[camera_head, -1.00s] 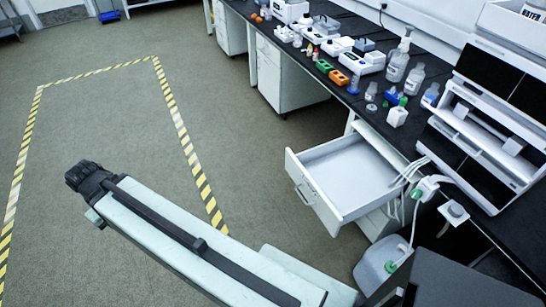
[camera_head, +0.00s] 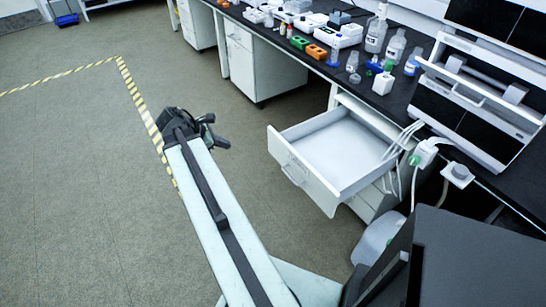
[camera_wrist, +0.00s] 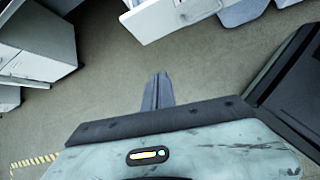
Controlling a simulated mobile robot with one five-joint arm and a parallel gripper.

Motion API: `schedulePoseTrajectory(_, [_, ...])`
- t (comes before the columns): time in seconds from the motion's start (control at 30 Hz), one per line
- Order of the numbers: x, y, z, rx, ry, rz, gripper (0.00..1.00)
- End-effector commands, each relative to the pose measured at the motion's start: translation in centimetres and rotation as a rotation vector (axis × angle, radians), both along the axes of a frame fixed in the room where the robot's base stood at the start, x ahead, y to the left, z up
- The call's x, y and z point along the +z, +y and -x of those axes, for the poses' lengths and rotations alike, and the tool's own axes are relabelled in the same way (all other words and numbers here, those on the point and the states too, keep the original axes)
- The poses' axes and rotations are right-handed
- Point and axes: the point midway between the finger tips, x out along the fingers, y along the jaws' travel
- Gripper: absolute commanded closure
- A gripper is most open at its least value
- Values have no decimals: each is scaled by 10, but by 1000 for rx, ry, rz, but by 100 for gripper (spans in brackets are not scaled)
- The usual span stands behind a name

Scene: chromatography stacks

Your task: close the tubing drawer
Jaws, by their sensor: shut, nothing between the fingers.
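The tubing drawer (camera_head: 310,178) is a white drawer pulled well out of its cabinet under the black bench, right of centre in the head view. Its inside looks empty, and its front has a pale handle (camera_head: 294,173). In the wrist view a white drawer front (camera_wrist: 165,20) shows at the top edge, partly cut off. My gripper (camera_head: 220,142) is left of the drawer front, with a gap of floor between them in the head view. In the wrist view its dark fingers (camera_wrist: 157,88) are together and empty, above bare floor.
The black bench (camera_head: 395,98) carries bottles, small devices and a tall white instrument stack (camera_head: 480,85). White tubes hang beside the drawer's right side. A white cabinet (camera_head: 262,65) stands farther back. Open floor with yellow-black tape lies left.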

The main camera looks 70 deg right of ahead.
Motion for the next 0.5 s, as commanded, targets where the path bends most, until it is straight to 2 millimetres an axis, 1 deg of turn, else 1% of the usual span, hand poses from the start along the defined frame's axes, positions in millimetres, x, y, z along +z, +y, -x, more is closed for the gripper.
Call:
schedulePoseTrajectory(0.03, [-15,-26,25,25,77,11,100])
schedulePoseTrajectory(0.1, [-13,-48,49,64,166,16,100])
schedulePoseTrajectory(0.13, [-12,-54,56,76,192,17,100])
schedulePoseTrajectory(0.2, [-8,-62,65,94,230,16,100])
schedulePoseTrajectory(0.33, [-6,-64,67,100,242,15,100])
schedulePoseTrajectory(0.43, [-14,-68,70,100,241,14,100])
schedulePoseTrajectory(0.5, [-24,-74,74,98,241,14,100])
